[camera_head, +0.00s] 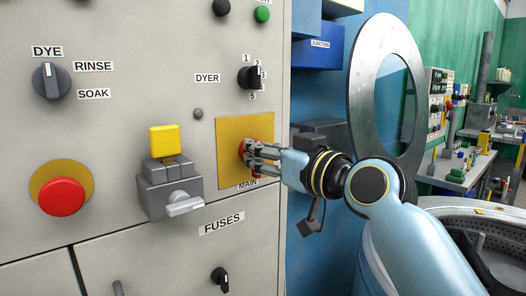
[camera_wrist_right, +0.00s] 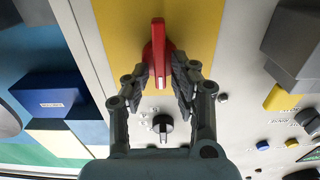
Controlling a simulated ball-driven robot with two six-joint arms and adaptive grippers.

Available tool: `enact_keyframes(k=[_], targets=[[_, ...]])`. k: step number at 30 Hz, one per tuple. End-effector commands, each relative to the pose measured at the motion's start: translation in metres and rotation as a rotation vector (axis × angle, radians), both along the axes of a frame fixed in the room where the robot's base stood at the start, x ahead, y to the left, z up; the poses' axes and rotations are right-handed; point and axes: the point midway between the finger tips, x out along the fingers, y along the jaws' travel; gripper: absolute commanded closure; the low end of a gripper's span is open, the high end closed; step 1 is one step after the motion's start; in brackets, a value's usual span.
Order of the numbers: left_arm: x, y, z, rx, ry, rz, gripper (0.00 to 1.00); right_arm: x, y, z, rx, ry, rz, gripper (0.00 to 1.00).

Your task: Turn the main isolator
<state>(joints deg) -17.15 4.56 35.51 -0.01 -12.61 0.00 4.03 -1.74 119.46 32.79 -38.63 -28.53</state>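The main isolator is a red rotary handle (camera_wrist_right: 158,38) on a yellow plate (camera_wrist_right: 195,30). In the head view its red knob (camera_head: 241,148) is mostly hidden behind my fingers, on the yellow plate (camera_head: 230,128) above the label MAIN. In the right wrist view the handle's bar lies upright in the picture. My right gripper (camera_head: 250,152) is at the handle, fingers pointing at the panel. In the right wrist view the gripper (camera_wrist_right: 160,72) is open, a finger on either side of the bar, with gaps visible. My left gripper is out of view.
A grey switch box with a yellow block (camera_head: 164,141) and a light lever (camera_head: 185,205) stands out left of the plate. A red push button (camera_head: 62,195) is further left. The black DYER selector (camera_head: 248,78) is above. A blue junction box (camera_head: 317,47) is at right.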

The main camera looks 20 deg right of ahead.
Motion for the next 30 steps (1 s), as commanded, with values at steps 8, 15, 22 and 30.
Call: enact_keyframes(k=[8, 15, 22, 30], targets=[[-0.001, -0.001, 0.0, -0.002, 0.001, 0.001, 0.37, 0.0, 0.0, 0.0, 0.0, 0.0, 0.0, 1.0], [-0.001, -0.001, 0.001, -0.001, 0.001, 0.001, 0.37, 0.0, 0.0, 0.0, 0.01, 0.005, 0.0, 1.0], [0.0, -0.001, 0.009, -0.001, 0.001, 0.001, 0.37, 0.0, -0.001, 0.001, 0.088, 0.033, 0.001, 1.0], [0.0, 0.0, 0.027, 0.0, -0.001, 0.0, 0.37, 0.001, -0.002, 0.003, 0.288, 0.105, 0.001, 1.0]])
